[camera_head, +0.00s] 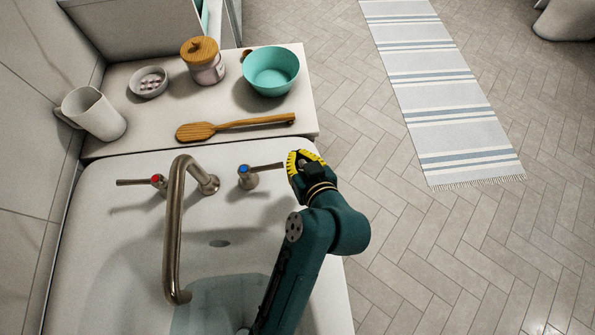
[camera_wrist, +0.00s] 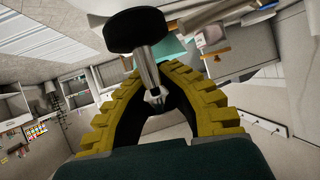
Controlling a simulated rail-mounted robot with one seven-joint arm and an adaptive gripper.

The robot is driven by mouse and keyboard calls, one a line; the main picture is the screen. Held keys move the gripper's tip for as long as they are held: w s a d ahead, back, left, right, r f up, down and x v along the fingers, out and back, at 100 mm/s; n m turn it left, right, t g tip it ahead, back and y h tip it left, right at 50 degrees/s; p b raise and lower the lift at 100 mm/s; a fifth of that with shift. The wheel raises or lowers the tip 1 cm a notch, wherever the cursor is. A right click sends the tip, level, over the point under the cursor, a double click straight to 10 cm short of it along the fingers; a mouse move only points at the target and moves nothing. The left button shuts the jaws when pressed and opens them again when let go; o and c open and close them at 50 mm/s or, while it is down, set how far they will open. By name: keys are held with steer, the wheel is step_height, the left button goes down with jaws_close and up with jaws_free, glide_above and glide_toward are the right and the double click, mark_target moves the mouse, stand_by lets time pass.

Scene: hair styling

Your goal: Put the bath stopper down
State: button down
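The bath stopper (camera_wrist: 135,30) shows in the wrist view as a black disc on a short metal stem. My gripper (camera_wrist: 154,88) has its yellow ribbed fingers closed around the stem, with the disc beyond the fingertips. In the head view my gripper (camera_head: 304,163) is above the right rim of the bathtub (camera_head: 120,240), by the end of the blue-marked tap handle (camera_head: 248,178). I cannot tell whether it touches that handle. The stopper is mostly hidden by the fingers there.
Behind the tub, a ledge (camera_head: 145,135) holds a white jug (camera_head: 95,113), small dish (camera_head: 149,82), lidded jar (camera_head: 203,62), teal bowl (camera_head: 271,71) and wooden brush (camera_head: 235,126). A curved faucet (camera_head: 175,225) rises over the water. The ledge's front right corner looks clear.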

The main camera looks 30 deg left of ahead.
step_height(320, 180, down, 7)
steer(key=shift+w+b, duration=0.1)
steer(key=shift+b, duration=0.45)
steer(key=c, duration=1.2)
jaws_free()
steer(key=shift+c, duration=0.2)
steer(key=shift+r, duration=0.25)
steer(key=p+v, duration=0.2)
steer(key=v, duration=1)
steer(key=w+d+r+m+t+h, duration=0.2)
steer(key=w+d+r+t, duration=0.1)
steer(key=r, duration=0.6)
steer(key=w+d+r+m+t+h, duration=0.2)
steer(key=d+r+t, duration=0.2)
steer(key=r, duration=0.4)
steer(key=w+d+r+m+t+h, duration=0.2)
steer(key=w+d+r+t, duration=0.1)
steer(key=r, duration=0.6)
steer(key=s+d+r+m+t+h, duration=0.3)
steer(key=s+r+t+h, duration=0.1)
steer(key=r, duration=0.7)
steer(key=shift+s+d+r, duration=0.25)
steer(key=shift+s+r, duration=0.1)
steer(key=shift+s, duration=0.1)
